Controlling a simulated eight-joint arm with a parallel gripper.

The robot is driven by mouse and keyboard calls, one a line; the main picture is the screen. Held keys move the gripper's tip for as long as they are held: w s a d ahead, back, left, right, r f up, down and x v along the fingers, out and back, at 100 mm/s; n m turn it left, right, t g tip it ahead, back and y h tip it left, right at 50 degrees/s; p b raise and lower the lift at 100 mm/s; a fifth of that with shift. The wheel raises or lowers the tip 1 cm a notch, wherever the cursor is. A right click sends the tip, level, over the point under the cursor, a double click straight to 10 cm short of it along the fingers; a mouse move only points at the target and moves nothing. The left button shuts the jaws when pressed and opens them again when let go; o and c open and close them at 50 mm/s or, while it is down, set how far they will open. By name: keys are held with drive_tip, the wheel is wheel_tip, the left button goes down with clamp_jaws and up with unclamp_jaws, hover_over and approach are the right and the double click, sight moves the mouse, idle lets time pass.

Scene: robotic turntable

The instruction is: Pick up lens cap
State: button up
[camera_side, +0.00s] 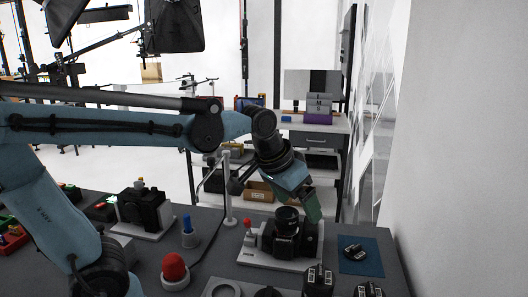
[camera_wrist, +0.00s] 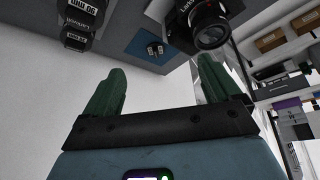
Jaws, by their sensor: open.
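A black camera (camera_side: 287,238) with its lens pointing up and forward stands on a white plate (camera_side: 255,257); it also shows upside down in the wrist view (camera_wrist: 207,22). A round black disc (camera_side: 268,292), possibly the lens cap, is cut off at the bottom edge of the side view. My gripper (camera_side: 308,203) is tilted down just above and behind the camera, apart from it. In the wrist view its green fingers (camera_wrist: 160,82) are spread wide with nothing between them.
A small black part (camera_side: 353,249) lies on a blue mat (camera_side: 371,264) right of the camera. A red knob (camera_side: 174,268), a white post (camera_side: 228,190) and a second camera (camera_side: 145,208) stand to the left. A white wall bounds the right.

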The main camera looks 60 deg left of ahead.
drive_tip(key=w+r+g, duration=0.1)
drive_tip(key=w, duration=0.6)
drive_tip(key=n+g, duration=0.1)
drive_tip(key=g, duration=0.3)
hover_over(356, 247)
wheel_tip(356, 247, down, 8)
drive_tip(key=f, duration=0.6)
drive_tip(key=shift+s+d+f, duration=0.15)
drive_tip(key=shift+d, duration=0.05)
drive_tip(key=shift+a+f, duration=0.15)
drive_tip(key=shift+f, duration=1.2)
drive_tip(key=shift+a+f, duration=0.1)
drive_tip(key=shift+f, duration=1.2)
drive_tip(key=c, duration=1.1)
